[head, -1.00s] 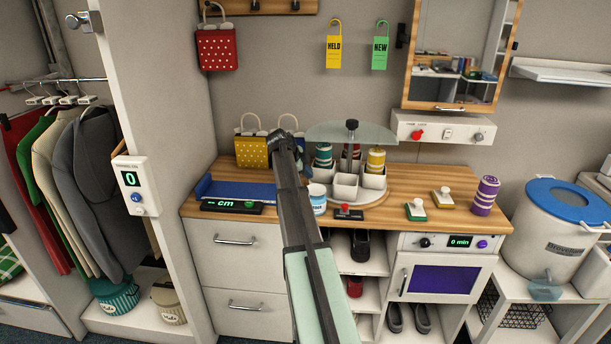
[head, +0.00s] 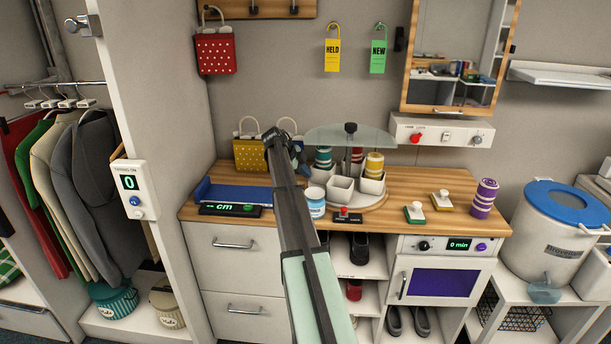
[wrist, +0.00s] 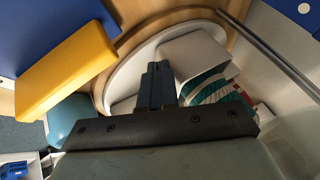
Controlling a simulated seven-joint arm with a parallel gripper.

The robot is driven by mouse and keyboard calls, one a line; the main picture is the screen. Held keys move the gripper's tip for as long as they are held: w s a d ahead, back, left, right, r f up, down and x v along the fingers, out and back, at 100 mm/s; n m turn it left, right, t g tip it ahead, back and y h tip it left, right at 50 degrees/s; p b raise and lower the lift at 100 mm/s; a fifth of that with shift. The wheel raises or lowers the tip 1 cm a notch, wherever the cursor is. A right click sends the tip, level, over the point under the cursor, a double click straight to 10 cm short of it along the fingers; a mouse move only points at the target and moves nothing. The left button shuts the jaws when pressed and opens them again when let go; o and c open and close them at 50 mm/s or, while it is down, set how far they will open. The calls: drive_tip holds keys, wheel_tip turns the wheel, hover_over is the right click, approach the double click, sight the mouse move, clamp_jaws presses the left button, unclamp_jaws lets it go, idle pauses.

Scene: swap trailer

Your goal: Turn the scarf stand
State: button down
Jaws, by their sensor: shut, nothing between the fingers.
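The scarf stand is a round white turntable (head: 375,204) on the counter, carrying white cups (head: 341,189) under a clear top with a black knob (head: 351,128). A teal striped scarf roll (head: 323,158) and a yellow striped one (head: 374,163) stand in cups. A front cup looks empty. My gripper (wrist: 157,84) is shut and empty at the stand's left side. In the wrist view its fingertips are over the base, close beside a white cup (wrist: 197,58) and near a teal striped roll (wrist: 213,88). I cannot tell whether they touch. In the head view my arm mostly hides the gripper.
A yellow dotted bag (head: 248,155) and a blue tray (head: 238,193) are left of my arm. A white jar (head: 316,203) and a red-button switch (head: 345,215) stand in front of the stand. Stamps (head: 414,212) and a purple roll (head: 485,198) are to the right.

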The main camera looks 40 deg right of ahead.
drive_tip(key=shift+w+d+m+g, duration=0.3)
drive_tip(key=shift+w+d+m, duration=0.25)
drive_tip(key=shift+w, duration=0.2)
drive_tip(key=shift+w+d, duration=0.6)
drive_tip(key=shift+d, duration=0.2)
drive_tip(key=shift+w+d, duration=0.55)
drive_tip(key=shift+d, duration=0.35)
